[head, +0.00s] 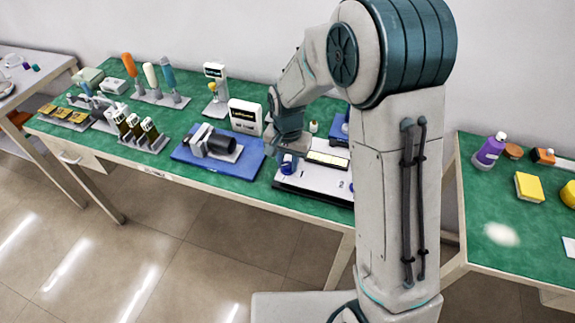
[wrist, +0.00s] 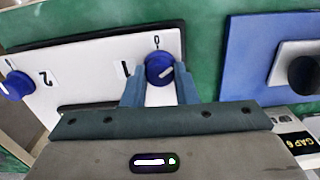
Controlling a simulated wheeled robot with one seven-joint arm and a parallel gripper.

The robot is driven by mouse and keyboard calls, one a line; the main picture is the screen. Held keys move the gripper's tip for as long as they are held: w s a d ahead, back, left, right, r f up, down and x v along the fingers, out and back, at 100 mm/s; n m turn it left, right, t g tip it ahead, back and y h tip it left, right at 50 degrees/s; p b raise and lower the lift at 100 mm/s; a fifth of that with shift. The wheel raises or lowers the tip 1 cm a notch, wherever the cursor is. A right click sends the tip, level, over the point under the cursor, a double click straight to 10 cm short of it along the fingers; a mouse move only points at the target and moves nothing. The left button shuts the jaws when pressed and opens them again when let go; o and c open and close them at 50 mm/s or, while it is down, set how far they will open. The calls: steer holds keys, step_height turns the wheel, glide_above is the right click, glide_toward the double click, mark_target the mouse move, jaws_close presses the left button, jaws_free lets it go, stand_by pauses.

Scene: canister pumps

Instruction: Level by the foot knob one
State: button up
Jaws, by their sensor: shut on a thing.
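A white plate (head: 313,186) with dark edging lies at the front of the green bench. In the wrist view, a blue knob (wrist: 160,70) beside the mark 1 sits between the two blue-grey fingers of my gripper (wrist: 159,88), which is shut on it. A small 0 mark is just above this knob, and its white pointer line slants away from that mark. A second blue knob (wrist: 15,86), beside the mark 2, is at the far left. In the head view my gripper (head: 290,158) is low over the plate's left end, and my arm hides the plate's right part.
A blue mat (head: 190,158) with a grey device and black cylinder (head: 221,146) lies left of the plate. A display box (head: 245,117) stands behind; a display reading GAP 6 (wrist: 299,142) shows in the wrist view. Racks and handled tools crowd the bench's left.

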mark_target(287, 165)
steer(key=m+b, duration=0.1)
steer(key=m, duration=0.3)
steer(key=shift+a, duration=0.1)
steer(key=shift+m, duration=2.2)
steer(key=o, duration=1)
steer(key=shift+r, duration=0.1)
step_height(287, 165, up, 14)
steer(key=shift+f, duration=0.2)
